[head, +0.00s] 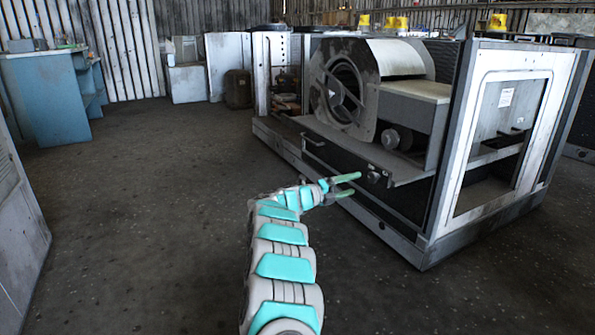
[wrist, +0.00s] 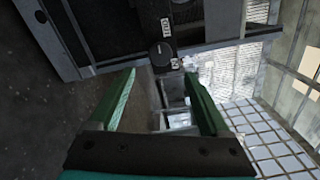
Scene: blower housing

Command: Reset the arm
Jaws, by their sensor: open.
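My gripper (head: 347,185) is at the end of my white and teal arm, in the middle of the head view. Its two green fingers are apart and point right, toward the front of the blower housing (head: 432,236). I see nothing held between them. In the wrist view my gripper (wrist: 160,92) is open too, with a dark front panel with a round black knob (wrist: 161,54) beyond the fingertips. The housing holds a round grey blower (head: 345,88) with an open intake. From the head view I cannot tell how far the fingertips are from the housing.
The concrete floor (head: 150,210) is clear to the left of my arm. A blue cabinet (head: 45,98) stands at the back left, and pale boxes (head: 187,83) stand along the back wall. A grey panel edge (head: 15,235) is close at the far left.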

